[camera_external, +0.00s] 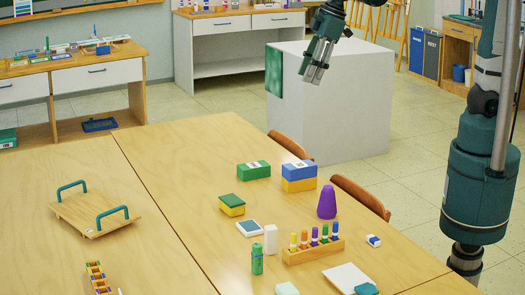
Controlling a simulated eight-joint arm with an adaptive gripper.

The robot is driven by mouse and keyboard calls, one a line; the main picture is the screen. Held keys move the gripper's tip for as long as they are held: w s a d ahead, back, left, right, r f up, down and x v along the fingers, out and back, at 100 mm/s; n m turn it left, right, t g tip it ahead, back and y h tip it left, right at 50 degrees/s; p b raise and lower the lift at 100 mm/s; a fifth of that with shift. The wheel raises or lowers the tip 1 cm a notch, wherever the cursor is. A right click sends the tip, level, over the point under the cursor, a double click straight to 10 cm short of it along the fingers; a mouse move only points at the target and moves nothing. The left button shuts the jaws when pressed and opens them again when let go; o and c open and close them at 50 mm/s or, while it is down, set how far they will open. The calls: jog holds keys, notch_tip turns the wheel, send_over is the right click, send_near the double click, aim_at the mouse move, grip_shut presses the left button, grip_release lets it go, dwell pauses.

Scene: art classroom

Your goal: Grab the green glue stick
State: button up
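A small green cylinder with a cap (257,260) stands upright near the front of the wooden table. Just right of it, a wooden rack (314,254) holds several upright coloured sticks, among them a green-topped one (335,231) at its right end. Either green item could be the glue stick; I cannot tell which at this size. My gripper (313,77) hangs in the air in front of the white block, beyond the table's far edge, well away from both. It points downward and touches nothing. I cannot make out the gap between its fingers.
Farther back are green (253,170) and stacked blue-yellow boxes (298,176). A wooden tray with teal handles (96,214) lies left.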

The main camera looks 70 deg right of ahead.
jog(key=w+a+f+n+g, duration=0.1)
jog(key=w+a+f+n, duration=0.15)
jog(key=a, duration=0.65)
jog(key=w+a+f+n, duration=0.1)
jog(key=w+a+f, duration=0.15)
jog(key=a, duration=0.65)
jog(key=w+a+f+n+g, duration=0.15)
jog(key=a+f, duration=0.25)
jog(key=a, duration=0.5)
jog(key=s+a+f+n, duration=0.2)
jog(key=a+f, duration=0.3)
jog(key=a, duration=0.3)
jog(key=s+a+f+n+g+h, duration=0.1)
jog(key=s+a+f, duration=0.2)
jog(key=a+f, duration=0.3)
jog(key=s+a+f+n+p, duration=0.1)
jog(key=a+f, duration=0.5)
jog(key=a, duration=0.6)
jog(key=shift+s+f+n+h, duration=0.15)
jog(key=shift+s+n+h, duration=0.15)
jog(key=shift+s+n, duration=0.45)
jog(key=shift+s+a+f, duration=0.1)
jog(key=shift+a+f, duration=0.1)
jog(key=shift+a, duration=0.05)
jog(key=shift+f, duration=0.1)
jog(key=shift+f, duration=1.15)
jog(key=shift+f, duration=0.15)
